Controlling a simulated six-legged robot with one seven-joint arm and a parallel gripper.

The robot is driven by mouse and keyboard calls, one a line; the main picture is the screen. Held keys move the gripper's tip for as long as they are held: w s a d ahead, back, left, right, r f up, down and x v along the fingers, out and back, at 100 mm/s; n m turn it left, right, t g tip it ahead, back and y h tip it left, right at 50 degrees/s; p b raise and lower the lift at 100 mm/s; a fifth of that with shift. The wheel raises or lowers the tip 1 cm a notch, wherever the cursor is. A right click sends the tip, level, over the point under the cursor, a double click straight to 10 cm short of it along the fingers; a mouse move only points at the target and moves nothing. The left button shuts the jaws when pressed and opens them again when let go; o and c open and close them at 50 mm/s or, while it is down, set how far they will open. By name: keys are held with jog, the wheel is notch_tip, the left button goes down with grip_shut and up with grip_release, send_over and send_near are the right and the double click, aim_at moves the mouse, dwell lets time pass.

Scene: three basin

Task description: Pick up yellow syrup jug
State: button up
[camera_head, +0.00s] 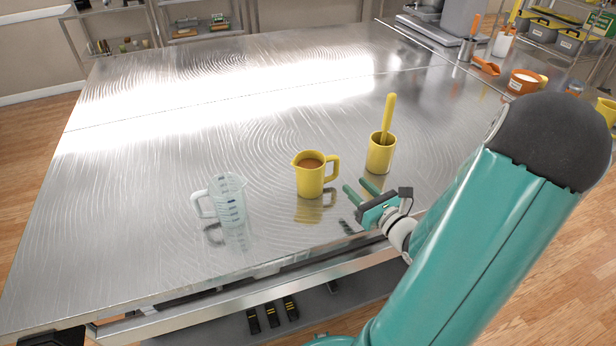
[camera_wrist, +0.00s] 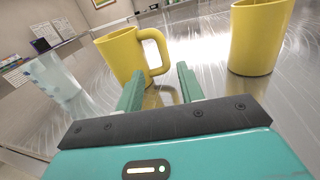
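The yellow syrup jug (camera_head: 310,176) stands upright on the metal table, with brown liquid inside and its handle toward the right. It also shows in the wrist view (camera_wrist: 124,56), just beyond the fingertips, its handle roughly in line with the gap between them. My gripper (camera_head: 358,188) is to the right of the jug in the head view, low over the table near its front edge. In the wrist view its two green fingers (camera_wrist: 158,84) are apart with nothing between them. The gripper is not touching the jug.
A clear measuring jug (camera_head: 229,201) stands left of the yellow jug. A yellow cup (camera_head: 380,156) with a yellow-handled utensil stands to its right, near my gripper. An orange-and-white container (camera_head: 523,83) is at the far right. The table behind and left is clear.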

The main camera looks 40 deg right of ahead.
aim_at(338, 167)
jog(key=w, duration=0.5)
jog(key=shift+d, duration=0.4)
jog(key=w, duration=0.5)
jog(key=shift+w+d+r, duration=0.1)
jog(key=shift+w+d, duration=0.1)
jog(key=shift+d, duration=0.1)
grip_shut()
